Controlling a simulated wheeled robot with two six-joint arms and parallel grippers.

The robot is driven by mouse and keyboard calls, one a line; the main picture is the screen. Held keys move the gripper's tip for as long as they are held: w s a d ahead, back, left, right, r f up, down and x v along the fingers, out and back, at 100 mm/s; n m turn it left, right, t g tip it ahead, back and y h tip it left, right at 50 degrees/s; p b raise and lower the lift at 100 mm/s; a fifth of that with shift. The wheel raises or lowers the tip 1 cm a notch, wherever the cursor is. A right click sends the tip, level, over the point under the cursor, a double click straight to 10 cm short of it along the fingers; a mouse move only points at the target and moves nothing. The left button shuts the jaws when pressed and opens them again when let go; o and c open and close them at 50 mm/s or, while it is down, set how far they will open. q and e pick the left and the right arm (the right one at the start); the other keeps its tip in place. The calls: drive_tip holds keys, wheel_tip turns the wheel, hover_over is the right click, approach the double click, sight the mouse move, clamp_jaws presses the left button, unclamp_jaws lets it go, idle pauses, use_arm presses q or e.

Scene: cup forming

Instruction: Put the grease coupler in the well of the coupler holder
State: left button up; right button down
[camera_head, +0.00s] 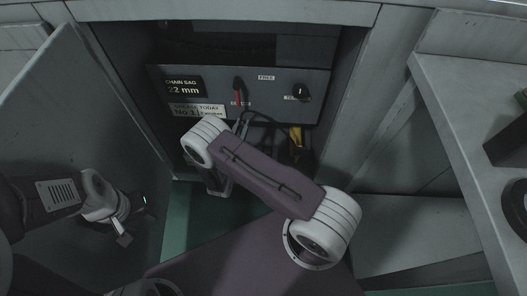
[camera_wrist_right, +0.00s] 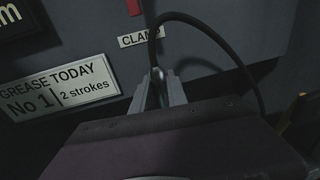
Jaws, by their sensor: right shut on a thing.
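The grease coupler (camera_wrist_right: 157,76) is a small metal piece on the end of a black hose. My right gripper (camera_wrist_right: 158,92) is shut on it in front of the dark panel, just below the CLAMP label.
The panel (camera_head: 215,85) sits inside an open cabinet and carries a red-marked lever (camera_head: 238,88) and a black knob (camera_head: 302,92). The black hose (camera_head: 262,117) loops to the right. An open door (camera_head: 95,95) stands at left, and a grey counter (camera_head: 455,120) at right.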

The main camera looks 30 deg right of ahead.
drive_tip(key=s+d+m+g+h+b, duration=0.1)
drive_tip(key=s+d+m+g+h, duration=0.4)
drive_tip(key=d, duration=0.3)
drive_tip(key=shift+n+y, duration=0.4)
drive_tip(key=f+b, duration=0.3)
drive_tip(key=f, duration=0.2)
drive_tip(key=f+b, duration=0.4)
drive_tip(key=f, duration=0.2)
drive_tip(key=shift+s+a, duration=0.15)
drive_tip(key=shift+s, duration=0.05)
drive_tip(key=c, duration=1.3)
unclamp_jaws()
drive_tip(key=shift+r, duration=0.1)
drive_tip(key=shift+r, duration=0.1)
